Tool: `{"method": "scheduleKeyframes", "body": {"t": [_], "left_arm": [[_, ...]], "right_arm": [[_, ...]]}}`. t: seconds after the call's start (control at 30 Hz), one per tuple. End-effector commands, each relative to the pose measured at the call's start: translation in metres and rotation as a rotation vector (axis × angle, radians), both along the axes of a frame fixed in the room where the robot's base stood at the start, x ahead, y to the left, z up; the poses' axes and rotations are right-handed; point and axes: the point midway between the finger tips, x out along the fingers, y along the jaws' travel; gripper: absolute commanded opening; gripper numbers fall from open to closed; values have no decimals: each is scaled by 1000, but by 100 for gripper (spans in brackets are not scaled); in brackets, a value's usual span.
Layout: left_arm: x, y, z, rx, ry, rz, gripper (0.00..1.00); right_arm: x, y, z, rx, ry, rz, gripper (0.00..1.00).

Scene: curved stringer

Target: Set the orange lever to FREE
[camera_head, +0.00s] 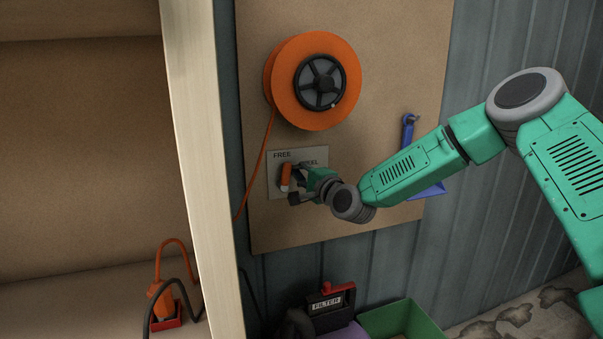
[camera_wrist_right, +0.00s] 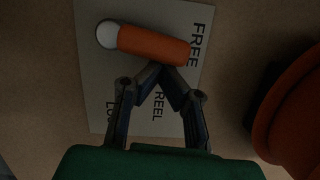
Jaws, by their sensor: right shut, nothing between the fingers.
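The orange lever (camera_head: 286,177) sits on a pale label plate (camera_head: 274,187) on the brown board, below the orange reel. In the right wrist view the lever (camera_wrist_right: 153,45) has a light round end at one side, and the plate (camera_wrist_right: 96,104) reads FREE, REEL and a partly hidden word starting with LO. My right gripper (camera_head: 291,184) is at the lever; in its wrist view the gripper (camera_wrist_right: 160,69) has its fingertips together at the lever's side, with nothing between them. I cannot tell whether they touch it. My left gripper is not in view.
The orange reel (camera_head: 313,82) with a black hub is above the plate, its orange line running down to the left. A blue tool (camera_head: 408,128) hangs at the right. A pale post (camera_head: 203,170) stands left; a FILTER box (camera_head: 325,303) and green bin (camera_head: 400,322) are below.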

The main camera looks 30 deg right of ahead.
Motion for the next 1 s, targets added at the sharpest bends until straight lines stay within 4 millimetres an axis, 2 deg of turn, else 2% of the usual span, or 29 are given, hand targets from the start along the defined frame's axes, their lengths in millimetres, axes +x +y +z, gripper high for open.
{"method": "scheduleKeyframes", "body": {"t": [1.0], "left_arm": [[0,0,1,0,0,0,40]], "right_arm": [[2,7,4,-14,3,0,0]]}}
